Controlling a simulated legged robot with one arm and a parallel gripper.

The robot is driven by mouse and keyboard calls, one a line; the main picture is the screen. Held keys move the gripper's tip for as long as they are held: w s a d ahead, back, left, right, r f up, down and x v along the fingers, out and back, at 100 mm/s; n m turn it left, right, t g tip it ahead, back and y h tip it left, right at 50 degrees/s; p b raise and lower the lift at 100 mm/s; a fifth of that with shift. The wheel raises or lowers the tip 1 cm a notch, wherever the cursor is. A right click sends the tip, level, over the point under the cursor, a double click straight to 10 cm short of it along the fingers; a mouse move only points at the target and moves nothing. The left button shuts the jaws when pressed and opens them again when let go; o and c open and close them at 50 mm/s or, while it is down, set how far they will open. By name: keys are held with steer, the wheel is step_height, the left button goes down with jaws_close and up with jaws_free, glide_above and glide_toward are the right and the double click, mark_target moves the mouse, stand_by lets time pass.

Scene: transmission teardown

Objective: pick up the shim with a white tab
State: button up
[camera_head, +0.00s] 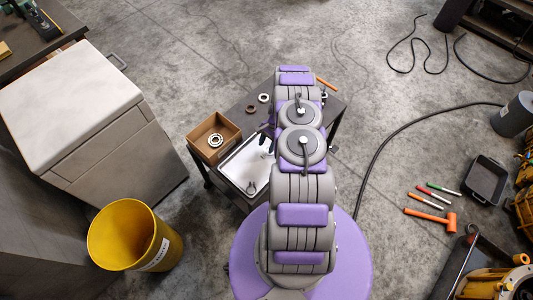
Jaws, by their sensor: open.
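I cannot make out a shim with a white tab for certain. My gripper (268,132) shows as dark fingers at the left side of my purple and grey arm, over the cart near the back of a white tray (236,170). It is open, and nothing shows between its fingers. A small dark item (251,187) lies in the tray. My arm hides the right part of the tray and much of the cart.
A cardboard box (232,131) holding a metal bearing ring (215,140) stands at the cart's left. An orange-handled tool (327,84) lies at its back right. A grey cabinet (70,100) and a yellow bin (170,250) stand left. An orange mallet (451,221) and markers lie on the floor right.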

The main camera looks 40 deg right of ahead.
mark_target(263, 156)
steer(key=shift+f, duration=0.6)
steer(key=a+f, duration=0.1)
steer(key=a+f+b, duration=0.1)
steer(key=f, duration=0.1)
steer(key=shift+s+a, duration=0.1)
steer(key=shift+s, duration=0.05)
steer(key=shift+a, duration=0.3)
steer(key=shift+d+f, duration=0.15)
steer(key=shift+d, duration=0.2)
steer(key=c, duration=0.6)
steer(key=shift+a, duration=0.2)
jaws_close()
